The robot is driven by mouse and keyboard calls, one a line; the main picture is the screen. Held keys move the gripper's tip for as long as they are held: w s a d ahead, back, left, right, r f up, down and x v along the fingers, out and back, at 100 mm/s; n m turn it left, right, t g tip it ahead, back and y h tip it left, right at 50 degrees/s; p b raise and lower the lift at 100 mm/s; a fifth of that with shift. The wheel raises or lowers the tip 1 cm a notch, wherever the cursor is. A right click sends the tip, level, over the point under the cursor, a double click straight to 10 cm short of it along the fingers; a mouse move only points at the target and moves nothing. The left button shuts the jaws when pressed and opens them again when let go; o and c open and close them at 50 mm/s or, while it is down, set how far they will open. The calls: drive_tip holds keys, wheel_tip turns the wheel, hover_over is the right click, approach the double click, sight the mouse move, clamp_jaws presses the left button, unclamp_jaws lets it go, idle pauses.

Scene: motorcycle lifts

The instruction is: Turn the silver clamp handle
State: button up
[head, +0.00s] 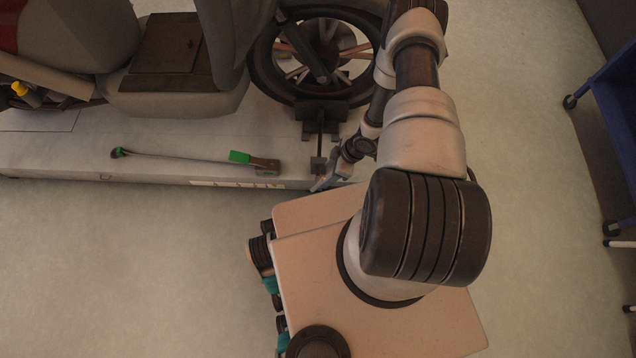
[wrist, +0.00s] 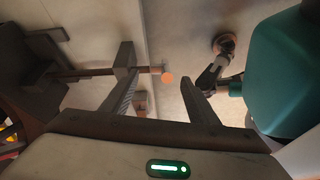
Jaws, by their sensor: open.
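The wheel clamp (head: 320,115) sits on the lift at the motorcycle's wheel, and its thin rod runs toward the lift's near edge. In the wrist view the rod (wrist: 88,72) comes in from the left and ends in a round, orange-tinted tip (wrist: 167,77). A silver handle cannot be told apart clearly at this end. My gripper (wrist: 155,65) is open, with one finger on each side of the round tip in the picture; contact cannot be told. In the head view my gripper (head: 324,182) is small and dark beside the rod's near end, partly hidden by my arm.
The motorcycle wheel (head: 315,55) stands just behind the clamp. A blue cart (head: 615,110) is at the right. The floor in front and left is clear.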

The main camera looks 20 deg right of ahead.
sight(318, 183)
drive_tip(key=b+x, duration=0.2)
drive_tip(key=x, duration=0.7)
drive_tip(key=shift+a+f, duration=0.1)
drive_tip(key=shift+f, duration=0.2)
drive_tip(key=shift+c, duration=0.4)
drive_tip(key=c, duration=0.8)
drive_tip(key=shift+c, duration=0.2)
drive_tip(key=shift+s+r, duration=0.1)
